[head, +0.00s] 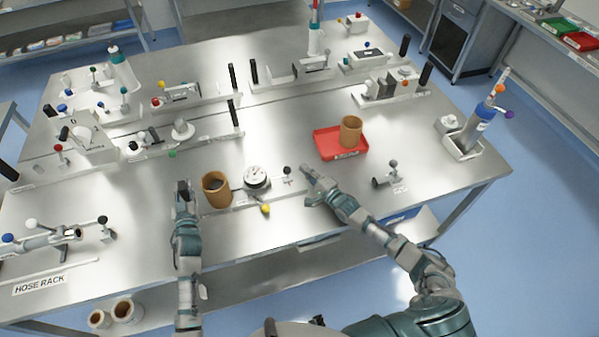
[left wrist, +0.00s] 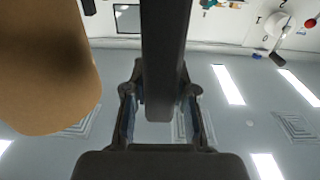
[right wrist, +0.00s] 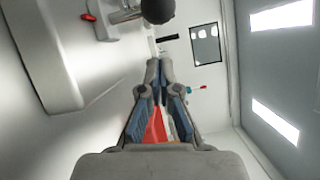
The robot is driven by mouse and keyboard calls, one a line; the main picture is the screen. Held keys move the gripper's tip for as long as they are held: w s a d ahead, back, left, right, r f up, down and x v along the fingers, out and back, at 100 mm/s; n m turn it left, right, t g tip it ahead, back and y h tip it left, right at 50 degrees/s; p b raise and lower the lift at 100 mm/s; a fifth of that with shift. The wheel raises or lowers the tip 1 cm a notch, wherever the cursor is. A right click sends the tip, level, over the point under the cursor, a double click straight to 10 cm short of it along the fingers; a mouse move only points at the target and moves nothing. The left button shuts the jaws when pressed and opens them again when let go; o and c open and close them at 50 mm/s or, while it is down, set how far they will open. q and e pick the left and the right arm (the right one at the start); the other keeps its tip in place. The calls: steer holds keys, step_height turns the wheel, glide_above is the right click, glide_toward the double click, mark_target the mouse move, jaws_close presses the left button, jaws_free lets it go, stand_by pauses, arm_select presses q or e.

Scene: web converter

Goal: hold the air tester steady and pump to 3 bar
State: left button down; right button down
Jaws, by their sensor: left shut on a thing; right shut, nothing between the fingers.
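The air tester has a round white gauge (head: 257,177) on a pale base near the table's front edge. The dial reading is too small to tell. A black ball knob (head: 287,170) stands at its right end, and a dark ball (right wrist: 157,10) shows at the top of the right wrist view. My left gripper (head: 183,187) is shut on a dark upright bar (left wrist: 165,50), left of the gauge. My right gripper (head: 307,172) is shut and empty, just right of the black knob; its fingers meet in the right wrist view (right wrist: 160,65).
A brown cylinder (head: 216,193) stands between my left gripper and the gauge. A yellow ball (head: 265,209) sits in front. A red tray (head: 327,143) holding a brown roll (head: 351,130) lies behind my right gripper. A small metal fitting (head: 387,178) lies to the right.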

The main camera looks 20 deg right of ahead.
arm_select(q)
steer(key=shift+s+f, duration=0.1)
steer(key=shift+f, duration=0.45)
arm_select(e)
steer(key=v, duration=0.5)
steer(key=d+v, duration=0.1)
steer(key=v, duration=0.4)
steer(key=shift+d, duration=0.1)
steer(key=shift+f, duration=0.1)
arm_select(q)
steer(key=shift+r+p, duration=0.3)
steer(key=shift+r, duration=0.05)
arm_select(e)
steer(key=shift+w+r, duration=0.15)
steer(key=shift+r, duration=0.2)
arm_select(q)
steer(key=c, duration=0.9)
jaws_free()
steer(key=shift+a+r, duration=0.1)
steer(key=shift+o, duration=0.2)
steer(key=shift+r, duration=0.1)
steer(key=s, duration=1.1)
steer(key=shift+s, duration=0.3)
